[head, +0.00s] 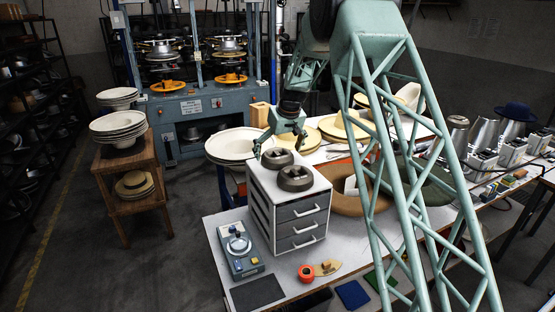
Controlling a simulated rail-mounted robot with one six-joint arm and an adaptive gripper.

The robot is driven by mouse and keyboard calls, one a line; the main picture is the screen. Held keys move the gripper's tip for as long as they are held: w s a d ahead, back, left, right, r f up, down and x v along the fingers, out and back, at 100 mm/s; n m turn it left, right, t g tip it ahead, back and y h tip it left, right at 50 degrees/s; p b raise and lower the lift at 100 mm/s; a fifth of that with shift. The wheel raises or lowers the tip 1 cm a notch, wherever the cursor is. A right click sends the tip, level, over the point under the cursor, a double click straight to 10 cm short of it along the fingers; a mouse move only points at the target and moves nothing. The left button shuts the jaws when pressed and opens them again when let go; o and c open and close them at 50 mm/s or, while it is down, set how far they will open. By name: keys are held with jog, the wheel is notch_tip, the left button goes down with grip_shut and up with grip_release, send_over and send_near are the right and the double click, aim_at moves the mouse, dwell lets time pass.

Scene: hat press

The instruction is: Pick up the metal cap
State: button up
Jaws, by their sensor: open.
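Two dark grey round metal pieces with hollowed tops sit on the white drawer cabinet (262,200): a rear metal piece (277,159) and a front metal piece (296,179). Which of them is the metal cap, I cannot tell. My teal gripper (279,146) points down just above and behind the rear piece, its two fingers spread apart. Nothing shows between the fingers. Whether a finger touches the rear piece cannot be made out. The front piece stands clear of the gripper.
A blue-green device with a round dial (239,246), a dark mat (258,292) and an orange tape roll (306,272) lie around the cabinet's front. Pale hat brims (234,145) lie behind. A brown felt brim (357,202) is right.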

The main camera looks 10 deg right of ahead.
jog(key=shift+w+f, duration=0.2)
jog(key=shift+f, duration=0.2)
jog(key=shift+c, duration=0.2)
jog(key=c, duration=1.6)
